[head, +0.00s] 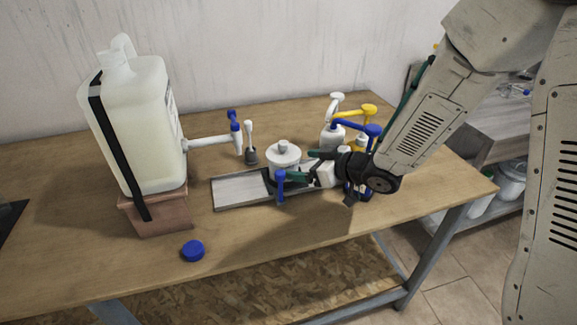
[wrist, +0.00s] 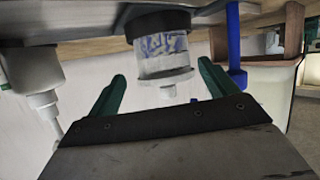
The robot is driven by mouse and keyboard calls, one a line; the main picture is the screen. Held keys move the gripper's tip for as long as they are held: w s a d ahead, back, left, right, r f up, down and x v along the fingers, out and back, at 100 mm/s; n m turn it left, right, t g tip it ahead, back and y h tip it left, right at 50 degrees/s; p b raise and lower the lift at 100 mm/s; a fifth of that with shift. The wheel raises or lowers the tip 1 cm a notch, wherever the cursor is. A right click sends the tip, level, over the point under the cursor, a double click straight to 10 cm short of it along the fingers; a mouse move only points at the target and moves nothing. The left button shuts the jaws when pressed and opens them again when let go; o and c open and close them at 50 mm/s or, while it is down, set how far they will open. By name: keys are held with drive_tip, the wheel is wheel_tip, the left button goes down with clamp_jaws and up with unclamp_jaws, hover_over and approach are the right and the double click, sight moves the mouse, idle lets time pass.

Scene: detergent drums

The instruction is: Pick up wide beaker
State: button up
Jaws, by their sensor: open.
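The wide beaker seems to be the pale, round vessel (head: 284,160) with a flanged top and small knob, standing on the grey tray (head: 232,191) in the head view. In the wrist view, which looks upside down, the beaker (wrist: 163,48) shows blue markings and a dark ring at its base. My gripper (head: 303,166) is at the beaker's right side with green fingers apart. In the wrist view my gripper (wrist: 162,71) is open and empty, and the beaker lies in line with the gap between the fingers. I cannot tell how far the fingertips reach around it.
A blue-handled tool (head: 281,183) stands close in front of the beaker. White, yellow and blue pump bottles (head: 332,137) crowd behind my gripper. A large jug (head: 140,130) with a tap stands on a brown block (head: 160,212) at left. A blue cap (head: 193,250) lies near the front edge.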

drive_tip(key=x, duration=0.6)
drive_tip(key=shift+a+f, duration=0.3)
drive_tip(key=c, duration=0.9)
